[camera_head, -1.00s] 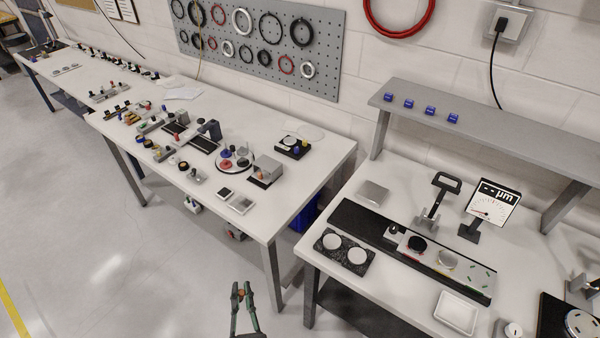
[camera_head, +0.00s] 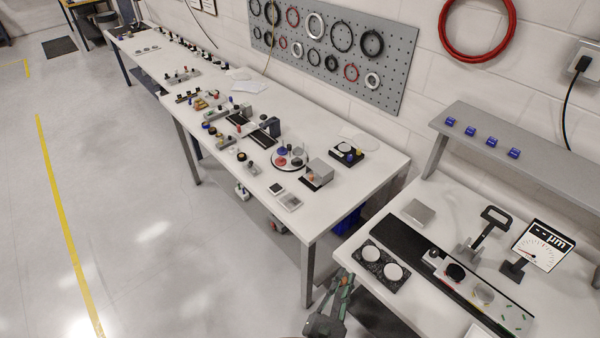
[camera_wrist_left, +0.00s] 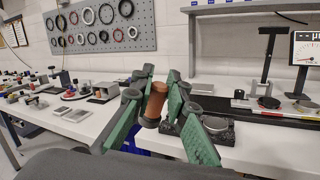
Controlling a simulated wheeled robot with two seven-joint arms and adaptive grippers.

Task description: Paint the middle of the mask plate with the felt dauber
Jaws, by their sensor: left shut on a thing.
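My left gripper (camera_head: 344,280) is low in the head view, in front of the gap between the long bench and the right-hand bench. In the left wrist view its green-padded fingers (camera_wrist_left: 158,80) are shut on a brown, wood-coloured cylinder (camera_wrist_left: 154,104), apparently the felt dauber. I cannot tell for sure which thing is the mask plate. A dark speckled slab (camera_head: 368,262) with two white discs (camera_head: 393,271) lies at the near left of the right-hand bench. My right gripper is not in view.
The long bench (camera_head: 385,160) carries many small fixtures and a round tray (camera_head: 276,164). On the right-hand bench are a black rail (camera_head: 400,238), a black-handled stand (camera_head: 484,232) and a µm dial gauge (camera_head: 541,246). A shelf (camera_head: 530,165) overhangs its back. Open floor lies left.

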